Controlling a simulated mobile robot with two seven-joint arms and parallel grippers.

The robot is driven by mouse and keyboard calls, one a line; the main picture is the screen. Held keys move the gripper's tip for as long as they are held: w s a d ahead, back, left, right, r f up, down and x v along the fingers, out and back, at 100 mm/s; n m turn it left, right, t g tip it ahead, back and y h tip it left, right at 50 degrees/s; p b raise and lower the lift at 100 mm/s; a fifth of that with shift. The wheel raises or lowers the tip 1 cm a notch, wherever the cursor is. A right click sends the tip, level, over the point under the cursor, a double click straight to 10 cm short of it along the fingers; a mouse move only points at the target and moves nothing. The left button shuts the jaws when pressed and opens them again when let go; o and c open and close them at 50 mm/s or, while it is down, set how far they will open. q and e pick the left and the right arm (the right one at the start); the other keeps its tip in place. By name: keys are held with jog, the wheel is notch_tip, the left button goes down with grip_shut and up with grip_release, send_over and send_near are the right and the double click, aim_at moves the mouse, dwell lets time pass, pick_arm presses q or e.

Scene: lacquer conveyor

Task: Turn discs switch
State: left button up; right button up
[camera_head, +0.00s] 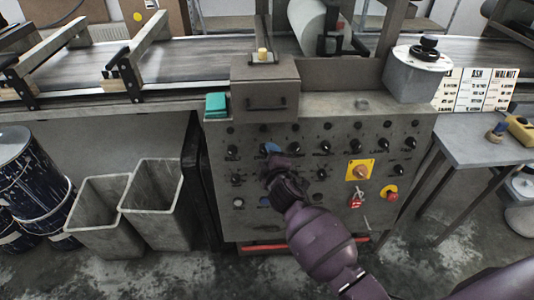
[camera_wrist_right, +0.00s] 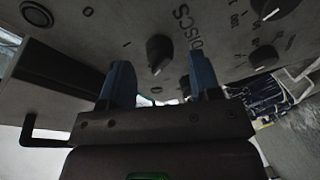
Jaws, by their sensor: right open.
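The discs switch (camera_wrist_right: 159,53) is a black rotary knob on the grey control panel (camera_head: 225,180), with the word DISCS printed beside it in the right wrist view. My right gripper (camera_wrist_right: 161,82) is open, its two blue fingers pointing at the panel with the knob between and just beyond their tips. The knob looks apart from both fingers. In the head view my right gripper (camera_head: 272,150) is at the upper left part of the panel and hides the knob there. My left gripper is not in view.
Several similar black knobs surround the spot, with a yellow-plated switch (camera_head: 360,170) and red emergency button (camera_head: 390,192) to the right. A drawer-like box with a handle (camera_head: 266,103) juts out above. Grey bins (camera_head: 152,205) stand at the left, a side table (camera_head: 470,145) at the right.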

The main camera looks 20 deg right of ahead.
jog(key=s+r+p, duration=0.1)
jog(key=s, duration=0.7)
jog(key=shift+s+a+r, duration=0.3)
jog(key=shift+s+a, duration=0.05)
jog(key=s+d+f+m+g, duration=0.1)
jog(key=s+d+f+m, duration=0.1)
jog(key=s, duration=0.7)
jog(key=s+d+f+m+g+y+p, duration=0.1)
jog(key=s+d+f+m+g, duration=0.1)
jog(key=s+m, duration=0.3)
jog(key=s+d+f+m+g+p, duration=0.1)
jog(key=s+d+f+m+g, duration=0.1)
jog(key=s, duration=1.1)
notch_tip(320, 180, down, 2)
jog(key=shift+d+m, duration=0.75)
jog(key=shift+m, duration=0.45)
